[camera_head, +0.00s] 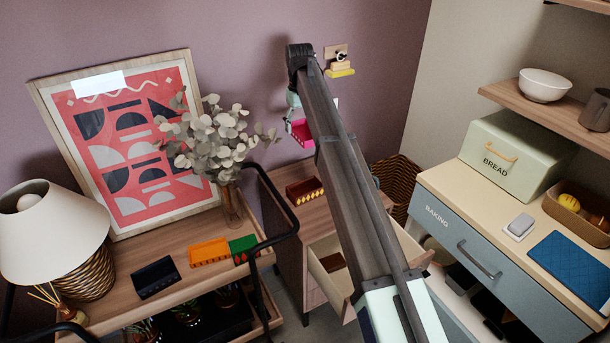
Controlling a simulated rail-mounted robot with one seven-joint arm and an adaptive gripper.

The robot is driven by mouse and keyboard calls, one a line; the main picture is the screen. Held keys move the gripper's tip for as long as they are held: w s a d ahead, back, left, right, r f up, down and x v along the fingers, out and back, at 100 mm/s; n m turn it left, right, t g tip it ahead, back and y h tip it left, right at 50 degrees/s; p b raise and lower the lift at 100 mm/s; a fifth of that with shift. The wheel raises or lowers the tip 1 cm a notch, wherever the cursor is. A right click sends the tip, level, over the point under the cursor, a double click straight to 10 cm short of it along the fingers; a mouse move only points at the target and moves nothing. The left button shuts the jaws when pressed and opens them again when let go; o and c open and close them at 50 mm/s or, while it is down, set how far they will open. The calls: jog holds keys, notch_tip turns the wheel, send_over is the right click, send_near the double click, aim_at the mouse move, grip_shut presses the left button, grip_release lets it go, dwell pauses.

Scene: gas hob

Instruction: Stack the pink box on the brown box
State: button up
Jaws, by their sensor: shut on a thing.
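My gripper (292,114) is shut on the pink box (301,132) and holds it in the air above the small wooden cabinet. My arm hides part of the gripper and the right side of the pink box. A dark reddish-brown box (304,191) with a yellowish edge sits on the cabinet top, below the pink box and apart from it. A smaller brown box (333,262) lies inside the cabinet's open drawer (334,287). I cannot tell which of these two is the brown box of the task.
A side table at left holds a black box (155,278), an orange box (209,252), a green box (243,249), a lamp (50,230) and a vase of leaves (231,205). A black rail (278,195) edges that table. A bread bin (515,155) stands on the right counter.

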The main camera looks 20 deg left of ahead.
notch_tip(320, 180, down, 19)
jog(key=shift+s+d+f+p, duration=0.1)
jog(key=shift+s+p, duration=0.05)
jog(key=shift+p, duration=0.9)
jog(key=shift+f, duration=0.55)
jog(key=o, duration=1.2)
notch_tip(320, 180, up, 13)
jog(key=shift+r+b, duration=0.1)
jog(key=shift+b, duration=0.55)
